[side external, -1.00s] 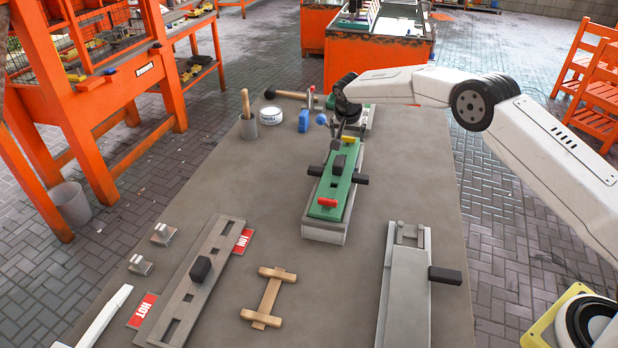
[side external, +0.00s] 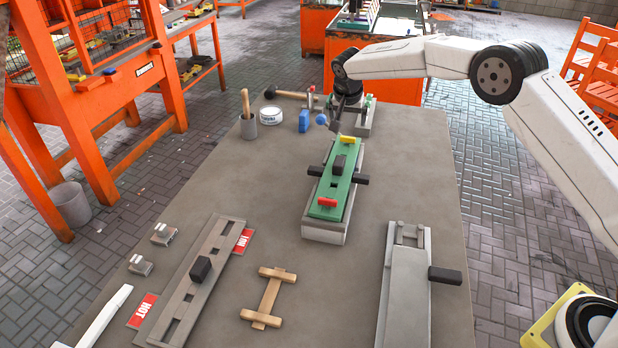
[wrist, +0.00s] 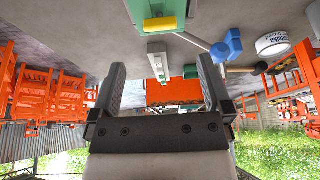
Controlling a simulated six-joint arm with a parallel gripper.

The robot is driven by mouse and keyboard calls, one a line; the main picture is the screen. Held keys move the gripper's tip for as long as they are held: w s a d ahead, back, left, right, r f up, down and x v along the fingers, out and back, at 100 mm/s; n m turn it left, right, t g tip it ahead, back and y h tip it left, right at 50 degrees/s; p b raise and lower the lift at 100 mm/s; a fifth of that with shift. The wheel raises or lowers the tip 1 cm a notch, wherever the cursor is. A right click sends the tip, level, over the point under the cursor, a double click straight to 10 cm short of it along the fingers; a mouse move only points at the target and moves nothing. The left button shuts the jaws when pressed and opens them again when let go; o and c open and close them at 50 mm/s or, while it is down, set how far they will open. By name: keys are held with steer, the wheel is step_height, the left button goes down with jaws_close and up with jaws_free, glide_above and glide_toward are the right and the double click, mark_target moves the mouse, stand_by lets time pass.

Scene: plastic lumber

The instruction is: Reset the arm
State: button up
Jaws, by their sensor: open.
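My gripper (side external: 340,119) hangs over the far end of the table, above and behind the green plate. In the wrist view my gripper (wrist: 162,88) shows its two dark fingers spread wide with nothing between them. The green plate (side external: 345,156) lies on a grey base (side external: 324,234), with a black block, a red piece (side external: 327,202) and a yellow piece (side external: 346,140) on it. The wrist view shows the yellow piece (wrist: 160,24) near the top. The fingertips are small in the side view.
A blue clamp-like part (side external: 304,121), a white tin (side external: 271,116) and a grey cup (side external: 248,129) stand at the far left. A long grey mould (side external: 180,310) lies at the left. A wooden piece (side external: 269,298) lies at front centre; another grey mould (side external: 408,290) is at the right.

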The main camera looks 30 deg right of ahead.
steer(key=shift+s, duration=0.1)
steer(key=s+a+f+n+y, duration=0.1)
steer(key=s+n, duration=0.8)
steer(key=s, duration=2.8)
steer(key=shift+s+a+g+y, duration=0.3)
steer(key=shift+a+y, duration=0.45)
steer(key=shift+y, duration=0.35)
